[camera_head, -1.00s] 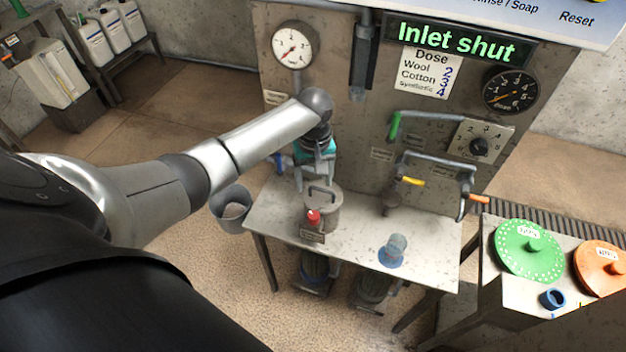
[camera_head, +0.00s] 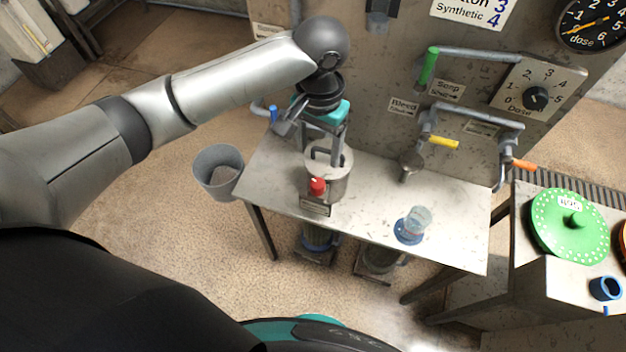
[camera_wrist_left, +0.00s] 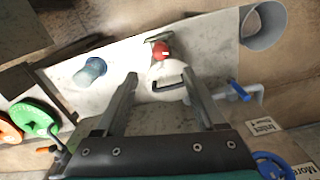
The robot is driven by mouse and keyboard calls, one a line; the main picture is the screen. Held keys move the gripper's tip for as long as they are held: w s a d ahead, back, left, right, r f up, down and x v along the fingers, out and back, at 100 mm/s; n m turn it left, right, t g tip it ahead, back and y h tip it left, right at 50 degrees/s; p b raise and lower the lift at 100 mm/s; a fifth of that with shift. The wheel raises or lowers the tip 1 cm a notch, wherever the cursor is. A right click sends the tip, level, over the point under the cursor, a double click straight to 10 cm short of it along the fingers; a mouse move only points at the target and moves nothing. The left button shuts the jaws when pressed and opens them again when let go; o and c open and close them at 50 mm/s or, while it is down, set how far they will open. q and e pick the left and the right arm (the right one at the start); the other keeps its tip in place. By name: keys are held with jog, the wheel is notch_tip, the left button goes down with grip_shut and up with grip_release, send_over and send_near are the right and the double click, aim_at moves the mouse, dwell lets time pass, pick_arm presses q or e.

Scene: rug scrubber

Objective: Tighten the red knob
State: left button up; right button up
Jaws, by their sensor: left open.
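In the left wrist view the red knob (camera_wrist_left: 162,50) shows beyond the fingertips, with the pot's lid (camera_wrist_left: 170,78) between the fingers. My left gripper (camera_head: 322,148) is above and behind the pot, pointing down, open and empty. Its two fingers (camera_wrist_left: 160,85) are apart in the left wrist view and the knob is not between them. My right gripper is not in view.
A blue-based clear cup (camera_head: 413,226) stands on the table to the right. Pipes with a green handle (camera_head: 429,66), a yellow handle (camera_head: 444,142) and an orange handle (camera_head: 524,164) jut from the panel. A grey bucket (camera_head: 217,172) is left of the table.

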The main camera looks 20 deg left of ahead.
aim_at(317, 183)
pick_arm(q)
notch_tip(317, 183, down, 13)
jog(key=b, duration=0.2)
jog(key=shift+b, duration=0.4)
jog(key=shift+c, duration=0.4)
grip_shut()
